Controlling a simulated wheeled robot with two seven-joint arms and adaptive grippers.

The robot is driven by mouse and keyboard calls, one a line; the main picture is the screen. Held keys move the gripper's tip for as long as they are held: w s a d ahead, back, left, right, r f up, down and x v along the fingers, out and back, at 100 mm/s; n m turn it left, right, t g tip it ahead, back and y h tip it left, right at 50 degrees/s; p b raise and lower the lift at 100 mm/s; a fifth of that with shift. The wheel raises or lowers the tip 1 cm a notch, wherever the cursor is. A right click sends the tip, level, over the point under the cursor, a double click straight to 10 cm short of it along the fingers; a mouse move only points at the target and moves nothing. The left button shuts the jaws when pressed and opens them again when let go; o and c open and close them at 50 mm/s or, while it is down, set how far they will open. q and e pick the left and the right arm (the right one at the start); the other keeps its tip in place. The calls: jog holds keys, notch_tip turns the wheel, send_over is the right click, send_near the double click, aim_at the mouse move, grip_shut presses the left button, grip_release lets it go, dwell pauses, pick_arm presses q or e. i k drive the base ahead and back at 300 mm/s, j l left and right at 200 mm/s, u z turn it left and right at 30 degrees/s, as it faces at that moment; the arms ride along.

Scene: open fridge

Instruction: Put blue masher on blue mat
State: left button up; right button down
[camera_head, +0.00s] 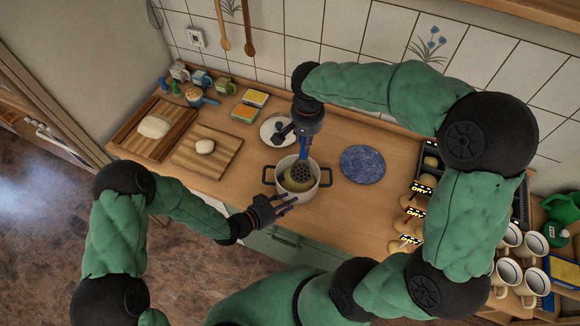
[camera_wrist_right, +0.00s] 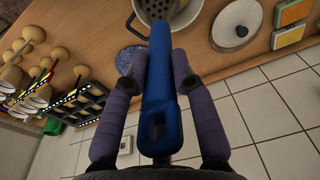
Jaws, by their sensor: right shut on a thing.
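The blue masher (camera_head: 304,147) is held upright by my right gripper (camera_head: 303,131), its dark slotted head over or in the pot (camera_head: 325,178). In the right wrist view, the masher's blue handle (camera_wrist_right: 157,90) lies between the fingers of my right gripper (camera_wrist_right: 157,62). The round blue mat (camera_head: 362,164) lies flat and bare on the counter, just right of the pot. In the wrist view the mat (camera_wrist_right: 127,58) is partly hidden. My left gripper (camera_head: 288,204) is open and empty at the pot's front side.
A white plate (camera_head: 278,130) with a dark item lies behind the pot. Cutting boards (camera_head: 207,150) with pale food are on the left. A dark rack (camera_head: 430,150), labelled wooden utensils and white mugs (camera_head: 510,234) stand right. The counter in front of the mat is clear.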

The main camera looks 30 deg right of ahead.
aim_at(369, 172)
jog(key=k+j, duration=0.1)
jog(key=j, duration=0.65)
jog(key=k+j, duration=0.1)
jog(key=j, duration=0.6)
